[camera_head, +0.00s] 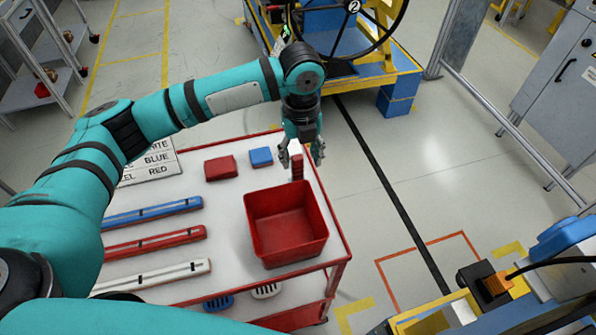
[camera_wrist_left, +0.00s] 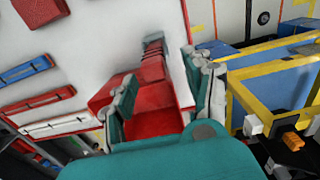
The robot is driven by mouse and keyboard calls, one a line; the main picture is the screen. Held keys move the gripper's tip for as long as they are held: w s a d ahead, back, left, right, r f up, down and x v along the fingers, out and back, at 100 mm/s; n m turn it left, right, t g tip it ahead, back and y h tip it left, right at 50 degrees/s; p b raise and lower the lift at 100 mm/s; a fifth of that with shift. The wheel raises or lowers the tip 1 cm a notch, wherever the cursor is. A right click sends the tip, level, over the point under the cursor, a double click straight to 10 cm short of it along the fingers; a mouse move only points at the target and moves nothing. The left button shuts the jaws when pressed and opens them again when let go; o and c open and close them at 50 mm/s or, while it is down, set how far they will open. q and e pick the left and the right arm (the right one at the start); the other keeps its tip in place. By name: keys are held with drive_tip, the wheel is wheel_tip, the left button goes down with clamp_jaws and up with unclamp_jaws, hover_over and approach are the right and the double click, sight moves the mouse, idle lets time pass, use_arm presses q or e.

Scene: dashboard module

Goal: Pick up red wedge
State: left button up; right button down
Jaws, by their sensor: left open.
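A narrow upright red piece, apparently the red wedge (camera_head: 297,167), stands at the far edge of the white table, behind the red bin (camera_head: 262,232). My left gripper (camera_head: 303,152) points down over it, with its fingers apart and one on each side. In the left wrist view, the red piece (camera_wrist_left: 153,70) shows between the open fingers (camera_wrist_left: 165,95). Its upper end looks grey there, and its lower part merges with red surfaces behind it. I cannot tell whether a finger touches it. My right gripper is out of view.
A red block (camera_head: 220,168) and a blue block (camera_head: 261,157) lie left of the gripper. Blue (camera_head: 152,214), red (camera_head: 155,243) and white (camera_head: 152,277) bars lie at the table's left. A label sheet (camera_head: 150,163) is behind them. A steering wheel rig (camera_head: 375,55) stands beyond.

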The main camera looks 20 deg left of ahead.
sight(297, 170)
use_arm(q)
drive_tip(key=f, duration=0.1)
drive_tip(key=f+p, duration=0.1)
drive_tip(key=f, duration=0.1)
drive_tip(key=a+f+p, duration=0.1)
drive_tip(key=f, duration=0.1)
drive_tip(key=shift+w+f, duration=0.15)
drive_tip(key=shift+f, duration=0.35)
clamp_jaws()
